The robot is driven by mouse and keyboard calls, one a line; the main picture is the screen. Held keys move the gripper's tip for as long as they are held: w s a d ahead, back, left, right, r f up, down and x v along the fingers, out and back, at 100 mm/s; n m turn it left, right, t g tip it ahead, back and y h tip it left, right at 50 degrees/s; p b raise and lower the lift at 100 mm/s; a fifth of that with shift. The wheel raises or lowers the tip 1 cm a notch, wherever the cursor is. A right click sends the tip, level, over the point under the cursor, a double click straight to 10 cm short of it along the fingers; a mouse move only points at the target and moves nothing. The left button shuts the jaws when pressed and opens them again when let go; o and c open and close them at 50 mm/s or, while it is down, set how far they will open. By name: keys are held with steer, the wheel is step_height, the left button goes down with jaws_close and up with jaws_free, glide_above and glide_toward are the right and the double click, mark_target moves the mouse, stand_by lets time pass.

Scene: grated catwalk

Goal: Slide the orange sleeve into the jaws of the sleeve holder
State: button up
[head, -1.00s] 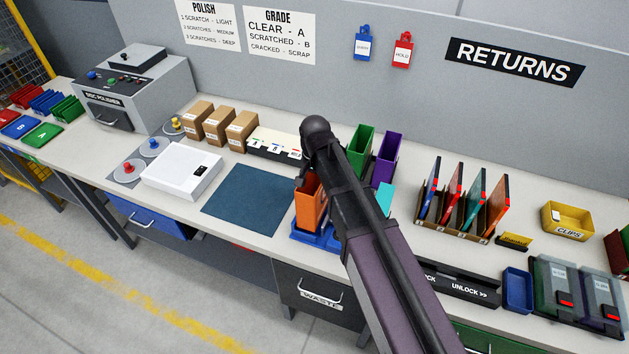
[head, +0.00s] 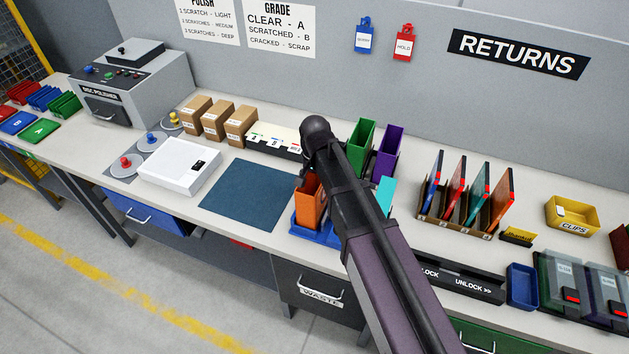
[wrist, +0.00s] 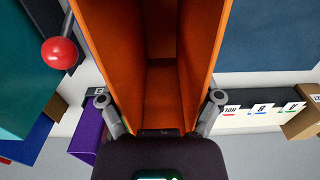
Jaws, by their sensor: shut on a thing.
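The orange sleeve (head: 311,205) stands upright near the table's front edge, just above or in a blue base (head: 318,236), which looks like the sleeve holder. I cannot tell whether the sleeve is between the holder's jaws. My gripper (wrist: 160,98) is shut on the sleeve, one finger at each side in the wrist view. The sleeve (wrist: 217,30) fills the middle of that view, its open inside facing the camera. In the head view my arm hides the gripper and the holder's right part. A red ball knob (wrist: 56,52) shows left of the sleeve.
A dark blue mat (head: 248,196) lies left of the sleeve. Green (head: 361,140) and purple (head: 387,155) sleeves stand behind my arm. A rack of cases (head: 455,226) and a black lock tray (head: 455,280) lie to the right. Cardboard boxes (head: 240,125) stand behind the mat.

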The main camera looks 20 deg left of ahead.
steer(key=shift+f+b, duration=0.55)
steer(key=shift+f, duration=0.15)
steer(key=o, duration=0.8)
steer(key=shift+c, duration=0.2)
step_height(320, 180, up, 8)
steer(key=p, duration=0.8)
stand_by(0.5)
steer(key=shift+d, duration=0.1)
stand_by(0.5)
